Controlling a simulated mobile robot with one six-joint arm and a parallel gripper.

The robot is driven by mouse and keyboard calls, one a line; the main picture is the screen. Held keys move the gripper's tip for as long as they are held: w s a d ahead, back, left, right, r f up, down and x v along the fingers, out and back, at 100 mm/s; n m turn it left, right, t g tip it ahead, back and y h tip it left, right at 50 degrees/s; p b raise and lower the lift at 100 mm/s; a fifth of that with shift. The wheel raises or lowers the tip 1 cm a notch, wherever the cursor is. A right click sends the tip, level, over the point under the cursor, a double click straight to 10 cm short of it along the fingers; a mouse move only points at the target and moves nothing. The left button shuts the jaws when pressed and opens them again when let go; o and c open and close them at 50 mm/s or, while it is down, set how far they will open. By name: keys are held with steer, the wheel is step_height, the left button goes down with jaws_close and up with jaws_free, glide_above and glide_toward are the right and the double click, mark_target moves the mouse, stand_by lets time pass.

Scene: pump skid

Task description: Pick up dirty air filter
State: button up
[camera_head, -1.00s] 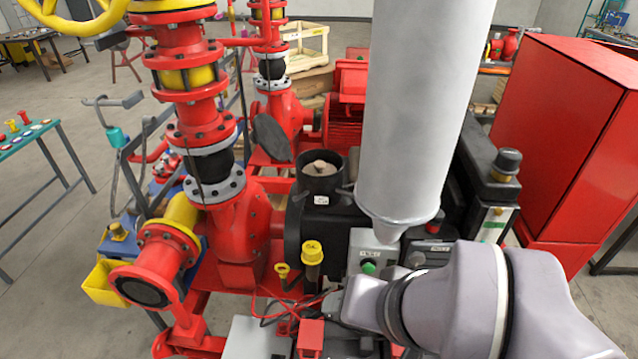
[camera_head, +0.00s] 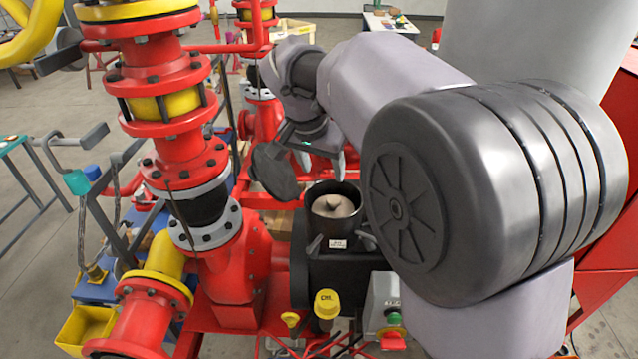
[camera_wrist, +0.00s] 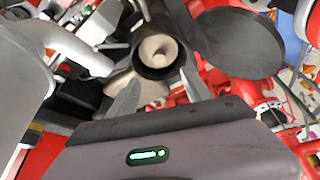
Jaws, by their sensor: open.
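The dirty air filter (camera_head: 333,205) is a tan, round piece with a raised knob, sitting inside an open black cylindrical housing (camera_head: 331,246). In the wrist view the filter (camera_wrist: 158,50) shows inside the housing's dark rim, just beyond the fingertips. The fingers look apart from the filter.
A round black lid (camera_head: 275,172) stands open close to the left of the housing and my gripper. Red flanged piping (camera_head: 170,120) rises at the left. A yellow oil cap (camera_head: 327,303) and a control box with a green button (camera_head: 393,318) are in front.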

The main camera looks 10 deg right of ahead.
glide_above(333, 200)
steer(key=s+a, duration=0.2)
step_height(333, 200, down, 9)
steer(key=shift+r, duration=0.2)
steer(key=shift+d+f, duration=0.2)
steer(key=shift+f, duration=0.1)
steer(key=x, duration=0.4)
steer(key=shift+w+d+f+p, duration=0.15)
steer(key=shift+w+d+p, duration=0.05)
steer(key=shift+d+p, duration=0.15)
steer(key=shift+w+f, duration=0.2)
steer(key=shift+f, duration=0.05)
steer(key=shift+s+r, duration=0.1)
steer(key=shift+s, duration=0.1)
jaws_close()
